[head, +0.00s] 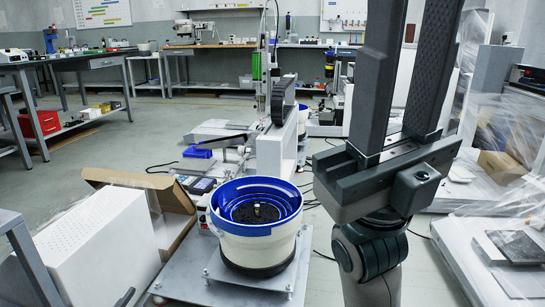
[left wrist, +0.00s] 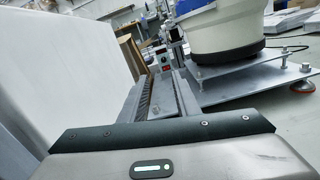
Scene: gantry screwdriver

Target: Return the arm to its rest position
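My right gripper (head: 410,70) stands large at the right of the head view, dark grey. Its two long fingers point up and are apart, with nothing between their visible parts; their tips run out at the top edge. Of my left gripper (head: 125,298), only a small dark tip seems to show at the bottom edge of the head view, beside the white box. In the left wrist view its grey body (left wrist: 165,150) fills the bottom. Dark and grey bars reach forward from its middle, but whether they are its fingers or equipment beyond is unclear. I see no held object.
A white bowl feeder (head: 257,245) with a blue rim stands on a metal plate near the middle, close to the left gripper's right. A white box (head: 100,245) and an open cardboard box (head: 170,217) stand left. Wrapped equipment (head: 500,225) lies right. Floor beyond is partly clear.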

